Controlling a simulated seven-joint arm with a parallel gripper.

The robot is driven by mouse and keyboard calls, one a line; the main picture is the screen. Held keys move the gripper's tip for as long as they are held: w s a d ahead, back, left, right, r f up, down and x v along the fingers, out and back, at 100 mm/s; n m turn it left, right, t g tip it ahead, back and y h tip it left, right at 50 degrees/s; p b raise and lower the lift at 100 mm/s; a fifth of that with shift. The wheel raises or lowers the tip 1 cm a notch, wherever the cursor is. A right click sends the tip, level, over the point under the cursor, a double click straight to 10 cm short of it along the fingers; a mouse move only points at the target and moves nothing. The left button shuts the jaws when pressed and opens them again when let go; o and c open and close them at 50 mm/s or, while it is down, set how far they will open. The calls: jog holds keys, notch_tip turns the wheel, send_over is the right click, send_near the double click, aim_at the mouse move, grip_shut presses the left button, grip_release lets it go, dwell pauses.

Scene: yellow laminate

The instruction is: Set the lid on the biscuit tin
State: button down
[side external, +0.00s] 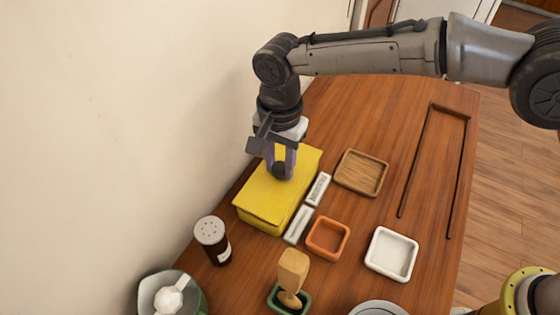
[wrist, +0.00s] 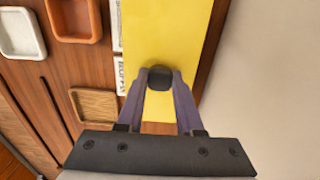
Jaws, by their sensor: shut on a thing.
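The biscuit tin (side external: 262,225) is a long yellow box standing by the wall. Its yellow lid (side external: 262,197) lies over the top, lined up closely with the tin; I cannot tell whether it is fully seated or slightly above the rim. The lid has a dark round knob (side external: 279,171) near its middle. My gripper (side external: 281,168) points down with its fingers shut on this knob. In the wrist view the lid (wrist: 172,30) fills the upper middle, with the knob (wrist: 159,77) between the fingertips (wrist: 159,82). The tin's inside is hidden.
Two white printed strips (side external: 318,188) lie along the tin's right side. An orange dish (side external: 327,254), a white dish (side external: 409,272) and a wooden tray (side external: 378,187) are further right. A shaker (side external: 221,255) and a brush-like wooden thing (side external: 293,270) stand in front. The wall is close on the left.

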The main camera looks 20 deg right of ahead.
jog(key=shift+f, duration=0.75)
dwell(0.4)
jog(key=c, duration=1.2)
grip_release()
jog(key=shift+c, duration=0.2)
jog(key=o, duration=0.3)
jog(key=o, duration=0.6)
jog(key=shift+c, duration=0.6)
